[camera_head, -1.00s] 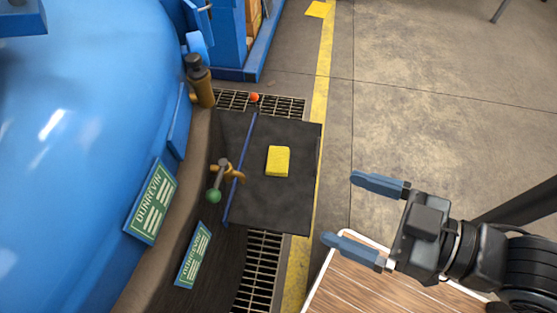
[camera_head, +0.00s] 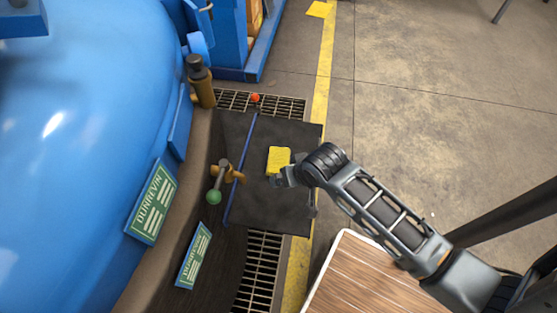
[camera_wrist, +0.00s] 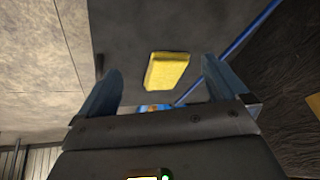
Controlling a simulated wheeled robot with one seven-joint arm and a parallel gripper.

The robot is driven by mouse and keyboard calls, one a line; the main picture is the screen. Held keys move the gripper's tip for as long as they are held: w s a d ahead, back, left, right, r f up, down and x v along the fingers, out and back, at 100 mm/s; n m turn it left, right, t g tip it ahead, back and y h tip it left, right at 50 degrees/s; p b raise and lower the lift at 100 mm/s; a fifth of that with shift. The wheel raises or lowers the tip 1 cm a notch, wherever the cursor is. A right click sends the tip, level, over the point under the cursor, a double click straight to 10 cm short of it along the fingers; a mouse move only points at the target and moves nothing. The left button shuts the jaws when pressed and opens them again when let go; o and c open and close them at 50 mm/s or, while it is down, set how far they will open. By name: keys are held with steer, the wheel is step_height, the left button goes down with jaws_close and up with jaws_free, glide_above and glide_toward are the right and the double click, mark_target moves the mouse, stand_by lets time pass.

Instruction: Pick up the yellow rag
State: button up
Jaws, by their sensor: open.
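The yellow rag (camera_head: 278,158) is a small folded block lying on a dark mat (camera_head: 262,205) beside the blue furnace. In the wrist view the rag (camera_wrist: 166,70) lies ahead of my gripper (camera_wrist: 160,88), in line with the gap between its two blue fingers. The fingers are apart with nothing between them, and the rag is not touched. In the head view my wrist and arm hide most of the gripper, which is at the rag's lower right edge.
The blue furnace (camera_head: 85,120) fills the left. A valve with a green knob (camera_head: 214,196) and a blue rod (camera_head: 240,170) are left of the rag. A small orange ball (camera_head: 255,97) lies on the floor grating. A wooden-topped surface (camera_head: 365,280) is at the lower right.

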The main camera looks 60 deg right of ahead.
mark_target(279, 160)
steer(key=w+d+m+g, duration=0.1)
steer(key=w, duration=0.1)
steer(key=w+d+m+g, duration=0.1)
steer(key=w+d, duration=0.1)
steer(key=shift+d+y, duration=0.1)
steer(key=shift+y, duration=0.2)
steer(key=w+d+r+m+g, duration=0.1)
steer(key=w+d+m+g+y, duration=0.1)
steer(key=w, duration=0.1)
steer(key=shift+d+r, duration=0.35)
steer(key=shift+r, duration=0.05)
steer(key=shift+w+d+r+m+g+y, duration=0.25)
steer(key=shift+w+r+m+g+y, duration=0.05)
steer(key=shift+w, duration=0.1)
steer(key=shift+a+f, duration=0.15)
steer(key=shift+f, duration=3.7)
steer(key=shift+c, duration=0.3)
steer(key=c, duration=1.2)
steer(key=shift+r, duration=0.2)
